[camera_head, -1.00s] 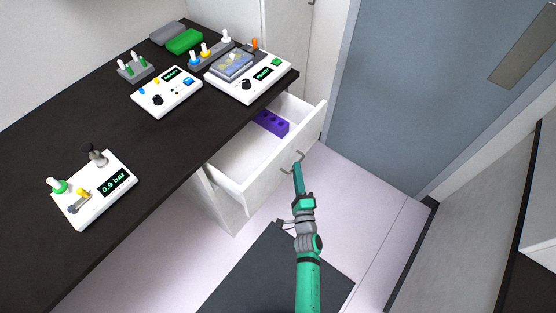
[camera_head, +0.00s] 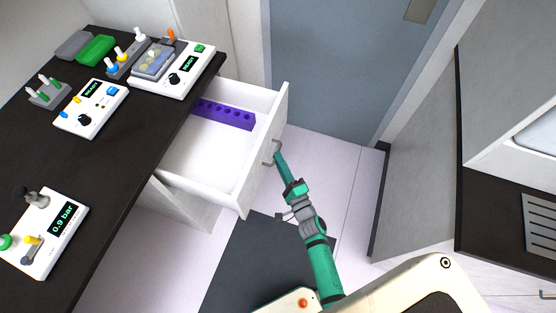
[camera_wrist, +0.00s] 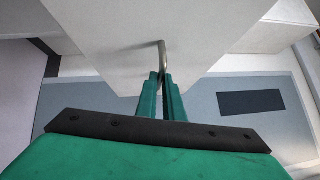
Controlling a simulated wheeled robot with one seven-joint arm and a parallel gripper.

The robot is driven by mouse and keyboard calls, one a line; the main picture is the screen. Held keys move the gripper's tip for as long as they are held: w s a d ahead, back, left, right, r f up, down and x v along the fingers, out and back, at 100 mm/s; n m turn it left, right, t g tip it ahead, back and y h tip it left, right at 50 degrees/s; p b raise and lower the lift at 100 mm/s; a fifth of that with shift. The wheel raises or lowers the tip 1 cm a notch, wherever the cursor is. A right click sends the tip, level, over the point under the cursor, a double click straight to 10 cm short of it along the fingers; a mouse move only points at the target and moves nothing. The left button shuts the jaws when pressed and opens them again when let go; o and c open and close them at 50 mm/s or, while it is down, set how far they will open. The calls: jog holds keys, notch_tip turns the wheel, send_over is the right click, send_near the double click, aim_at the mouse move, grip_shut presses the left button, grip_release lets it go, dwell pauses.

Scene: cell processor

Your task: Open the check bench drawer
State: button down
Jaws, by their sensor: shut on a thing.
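The white check bench drawer (camera_head: 205,165) is pulled well out from under the dark bench top (camera_head: 100,165) in the head view. A purple rack with holes (camera_head: 228,115) lies inside it near the far side. The drawer's metal bar handle (camera_head: 268,158) is on its front panel. My green gripper (camera_head: 279,158) is at that handle. In the wrist view, the two fingers (camera_wrist: 163,84) are closed around the lower end of the handle (camera_wrist: 163,55), in front of the white drawer front (camera_wrist: 110,50). The fingertips' exact contact is small in the head view.
Several white instruments, including one reading 0.9 bar (camera_head: 48,232), and a green box (camera_head: 96,50) stand on the bench. A blue-grey door (camera_head: 330,60) is behind the drawer. Another counter (camera_head: 500,215) stands at the right. Pale floor (camera_head: 340,180) lies between.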

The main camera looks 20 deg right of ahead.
jog(key=shift+a+f, duration=0.1)
jog(key=shift+a, duration=0.05)
jog(key=c, duration=1.9)
grip_release()
jog(key=shift+s, duration=0.1)
jog(key=s+f, duration=0.1)
jog(key=s, duration=0.9)
jog(key=shift+s+f, duration=0.15)
jog(key=shift+s, duration=0.15)
